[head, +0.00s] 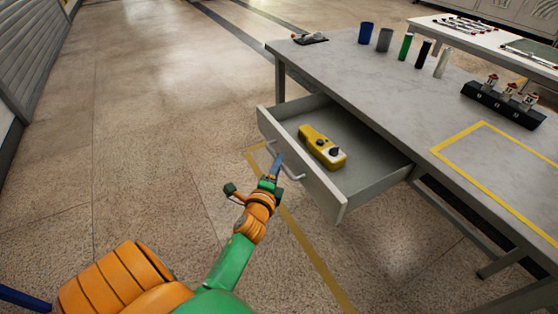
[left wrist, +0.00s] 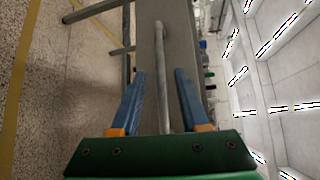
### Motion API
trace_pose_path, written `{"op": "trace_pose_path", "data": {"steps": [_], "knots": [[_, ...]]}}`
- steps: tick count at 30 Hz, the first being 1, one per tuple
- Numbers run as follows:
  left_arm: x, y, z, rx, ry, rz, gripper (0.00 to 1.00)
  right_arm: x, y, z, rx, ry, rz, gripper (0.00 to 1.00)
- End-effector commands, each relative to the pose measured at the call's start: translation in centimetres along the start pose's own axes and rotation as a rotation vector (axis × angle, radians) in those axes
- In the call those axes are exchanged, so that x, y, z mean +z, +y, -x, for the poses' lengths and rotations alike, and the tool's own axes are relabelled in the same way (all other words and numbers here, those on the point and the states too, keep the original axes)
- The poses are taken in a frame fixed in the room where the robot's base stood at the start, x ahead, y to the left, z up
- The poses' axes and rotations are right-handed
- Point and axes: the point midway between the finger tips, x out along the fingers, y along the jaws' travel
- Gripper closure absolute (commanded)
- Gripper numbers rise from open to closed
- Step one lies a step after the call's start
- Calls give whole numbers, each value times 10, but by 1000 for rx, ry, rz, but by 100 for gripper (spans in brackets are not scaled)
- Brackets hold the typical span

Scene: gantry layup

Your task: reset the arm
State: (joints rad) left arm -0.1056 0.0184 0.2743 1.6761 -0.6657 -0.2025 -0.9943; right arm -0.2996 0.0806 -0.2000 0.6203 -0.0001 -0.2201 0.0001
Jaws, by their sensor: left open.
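My left gripper (head: 276,165) is at the front of the open drawer (head: 378,177), by the drawer's bar handle (head: 294,176). In the left wrist view my left gripper (left wrist: 160,75) has its two blue fingers spread apart. The pale handle bar (left wrist: 159,50) runs up between them, and a gap shows on each side of it. I cannot tell how deep the bar sits between the fingers. A yellow handheld device (head: 318,144) with a dark knob lies inside the drawer. My right gripper is in neither view.
The drawer sticks out from the grey workbench (head: 400,95). On the bench stand several cups and cylinders (head: 404,46), a black rack with fittings (head: 503,104) and a yellow taped outline (head: 485,123). The floor (head: 150,120) left of the drawer is clear.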

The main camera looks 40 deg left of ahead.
Motion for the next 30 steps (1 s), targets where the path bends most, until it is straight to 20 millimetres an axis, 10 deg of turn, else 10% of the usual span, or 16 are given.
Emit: {"op": "trace_pose_path", "data": {"steps": [7, 22, 26, 30], "knots": [[0, 0, 42, 1, -1, 0, 55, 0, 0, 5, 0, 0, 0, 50], [-4, 10, 45, 24, 13, 25, 55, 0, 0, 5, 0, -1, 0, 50], [-40, 86, 55, 227, 89, 226, 55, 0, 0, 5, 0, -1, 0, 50], [-84, 213, 113, 618, 91, 549, 55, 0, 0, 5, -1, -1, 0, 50]]}}
